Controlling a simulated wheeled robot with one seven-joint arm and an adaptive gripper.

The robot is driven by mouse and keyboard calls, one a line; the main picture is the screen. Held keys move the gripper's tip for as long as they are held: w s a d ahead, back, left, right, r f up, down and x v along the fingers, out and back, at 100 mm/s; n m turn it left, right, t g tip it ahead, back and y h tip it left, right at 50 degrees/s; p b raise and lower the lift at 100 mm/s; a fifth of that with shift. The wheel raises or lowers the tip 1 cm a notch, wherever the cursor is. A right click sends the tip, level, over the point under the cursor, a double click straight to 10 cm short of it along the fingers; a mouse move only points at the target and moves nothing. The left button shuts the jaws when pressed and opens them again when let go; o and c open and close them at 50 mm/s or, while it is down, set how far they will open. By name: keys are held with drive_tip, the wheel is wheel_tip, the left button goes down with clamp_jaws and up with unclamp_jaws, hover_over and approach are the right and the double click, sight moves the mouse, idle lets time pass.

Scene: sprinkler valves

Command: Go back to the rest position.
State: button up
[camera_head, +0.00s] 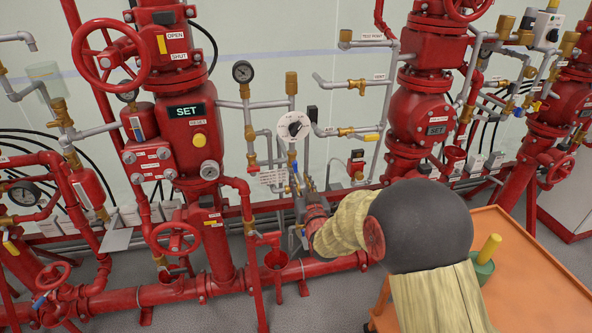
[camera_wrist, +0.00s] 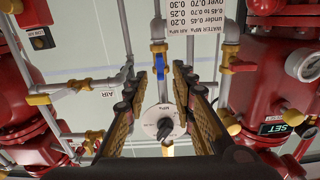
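My gripper (camera_head: 298,190) is in front of the pipes left of centre in the head view, below a round white dial plate with a black knob (camera_head: 294,127). The wrist view shows my gripper (camera_wrist: 162,73) open, its two fingers apart and nothing held between them. That view is upside down. The dial plate (camera_wrist: 164,122) shows between the fingers there; its distance from them cannot be told. My arm reaches in from the lower right of the head view.
A red valve assembly with a SET display (camera_head: 186,112) stands left, another (camera_head: 436,130) right. Thin pipes and gauges surround my gripper. A red funnel (camera_head: 276,258) is below it.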

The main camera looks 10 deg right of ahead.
drive_tip(key=shift+s, duration=1.05)
